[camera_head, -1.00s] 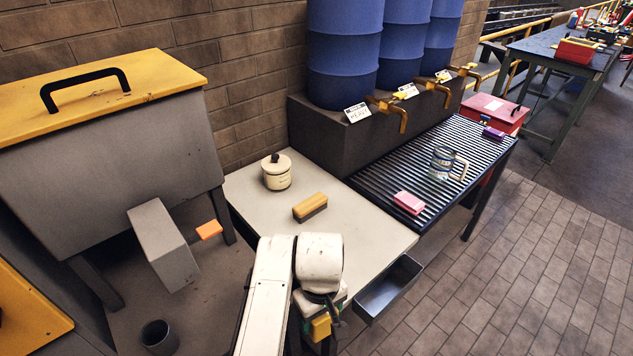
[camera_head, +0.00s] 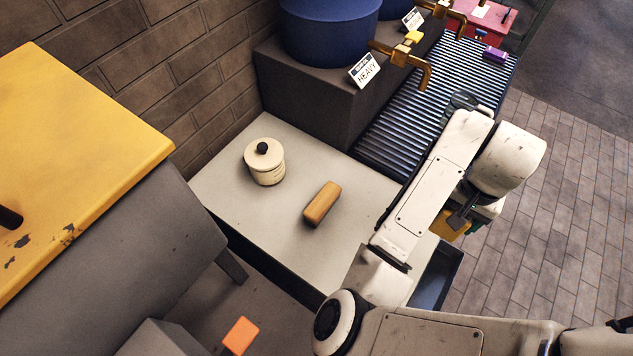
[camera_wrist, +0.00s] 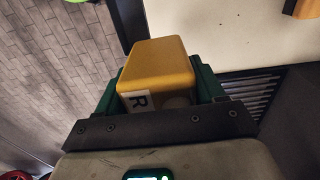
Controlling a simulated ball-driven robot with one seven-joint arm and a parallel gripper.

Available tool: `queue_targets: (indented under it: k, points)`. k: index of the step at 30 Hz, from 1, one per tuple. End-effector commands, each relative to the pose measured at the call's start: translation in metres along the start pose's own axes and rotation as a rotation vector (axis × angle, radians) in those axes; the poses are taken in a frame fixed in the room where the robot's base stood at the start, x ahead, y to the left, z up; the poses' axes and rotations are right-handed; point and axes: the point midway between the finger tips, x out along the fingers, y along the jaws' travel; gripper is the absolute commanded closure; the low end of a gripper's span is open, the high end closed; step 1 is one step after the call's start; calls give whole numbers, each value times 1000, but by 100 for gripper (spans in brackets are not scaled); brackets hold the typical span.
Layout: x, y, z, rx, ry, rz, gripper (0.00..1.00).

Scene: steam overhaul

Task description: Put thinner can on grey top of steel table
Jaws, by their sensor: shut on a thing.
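A yellow box-shaped can, which I take to be the thinner can (camera_wrist: 158,62), is between the green fingers of my gripper (camera_wrist: 157,88). A white label with a letter R shows on it. My gripper is shut on it. In the head view a bit of yellow (camera_head: 449,229) shows below my wrist, largely hidden by my arm. The table with the pale grey top (camera_head: 225,190) is left of my gripper; its top also shows in the wrist view (camera_wrist: 220,30). The can appears beyond the table's right edge, above the floor side.
A cream lidded pot (camera_head: 264,165) and a tan block (camera_head: 321,203) stand on the grey top, with bare room around them. A ribbed rack (camera_head: 400,130) adjoins at the back right. An open drawer (camera_head: 432,280) juts out at the front right. Blue drums (camera_head: 325,35) stand behind.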

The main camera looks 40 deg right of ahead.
Motion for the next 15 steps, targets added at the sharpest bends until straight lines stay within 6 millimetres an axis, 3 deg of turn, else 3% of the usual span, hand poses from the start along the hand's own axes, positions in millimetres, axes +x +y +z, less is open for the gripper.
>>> queue_targets:
  k: [4, 8, 15]
  points:
    - [-2, 4, 0, 21, 1, -2, 74]
    - [4, -6, -3, 14, 1, 0, 74]
    - [23, -57, -12, 13, -3, -1, 74]
